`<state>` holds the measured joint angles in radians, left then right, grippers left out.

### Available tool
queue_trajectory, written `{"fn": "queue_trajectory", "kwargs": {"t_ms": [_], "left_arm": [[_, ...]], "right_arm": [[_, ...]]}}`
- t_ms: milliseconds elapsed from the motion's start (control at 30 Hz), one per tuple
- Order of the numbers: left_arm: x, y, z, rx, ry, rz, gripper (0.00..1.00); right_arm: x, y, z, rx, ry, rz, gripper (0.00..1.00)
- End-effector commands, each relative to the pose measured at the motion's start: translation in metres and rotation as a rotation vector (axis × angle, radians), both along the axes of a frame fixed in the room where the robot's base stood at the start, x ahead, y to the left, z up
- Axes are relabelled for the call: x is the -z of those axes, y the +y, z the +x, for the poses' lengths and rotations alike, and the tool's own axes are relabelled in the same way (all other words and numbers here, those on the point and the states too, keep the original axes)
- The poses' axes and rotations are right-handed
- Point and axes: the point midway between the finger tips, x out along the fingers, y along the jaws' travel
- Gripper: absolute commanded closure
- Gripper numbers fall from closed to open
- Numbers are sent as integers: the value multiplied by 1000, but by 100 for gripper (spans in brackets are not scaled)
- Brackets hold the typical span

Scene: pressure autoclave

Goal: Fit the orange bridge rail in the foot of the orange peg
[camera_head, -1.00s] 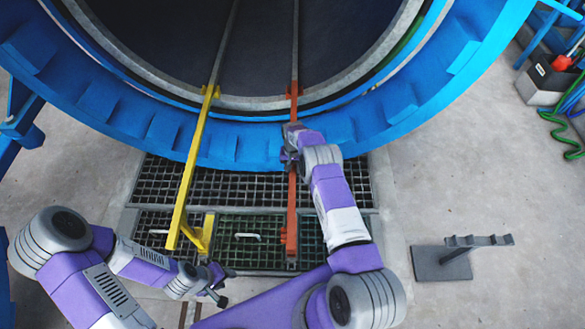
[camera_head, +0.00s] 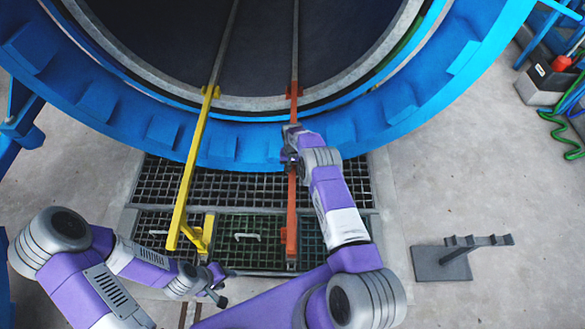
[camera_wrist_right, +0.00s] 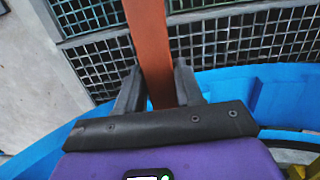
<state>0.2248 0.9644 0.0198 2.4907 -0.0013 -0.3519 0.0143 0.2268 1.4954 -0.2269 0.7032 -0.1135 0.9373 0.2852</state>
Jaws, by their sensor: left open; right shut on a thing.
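The orange bridge rail (camera_head: 292,205) runs from the autoclave's rim down over the floor grating, beside the yellow rail. Its far end is by the orange peg (camera_head: 294,92) at the lip of the opening; at this size I cannot tell whether the two are seated together. My right gripper (camera_head: 290,157) is shut on the orange rail near the blue ring. In the right wrist view the rail (camera_wrist_right: 152,45) passes between the two fingers (camera_wrist_right: 157,88). My left gripper (camera_head: 218,290) is open and empty, low in front of the yellow rail's near end.
The yellow rail (camera_head: 188,185) spans from the rim to the grating on the left. The blue autoclave ring (camera_head: 235,145) arches across the top. A grey stand (camera_head: 440,262) is on the floor at right. Dark floor grating (camera_head: 240,185) lies below the rails.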

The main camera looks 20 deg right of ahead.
Motion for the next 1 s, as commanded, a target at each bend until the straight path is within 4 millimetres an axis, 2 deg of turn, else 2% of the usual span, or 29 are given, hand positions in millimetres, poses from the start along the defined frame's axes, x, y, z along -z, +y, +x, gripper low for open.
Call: {"fn": "queue_trajectory", "kwargs": {"t_ms": [133, 167, 333, 667, 1000], "left_arm": [[0, 0, 0, 0, 0, 0, 57], [0, 0, 0, 0, 0, 0, 57], [0, 0, 0, 0, 0, 0, 57], [-2, 0, 0, 0, 0, 0, 57], [-23, 0, 0, 0, 0, 0, 57]], "right_arm": [[4, 1, -2, 0, 6, 3, 100], [4, 1, -2, 0, 6, 3, 59], [4, 1, -2, 0, 7, 2, 34], [1, 1, -2, 0, 8, 3, 34], [-54, -1, 2, 0, 6, 2, 34]]}}
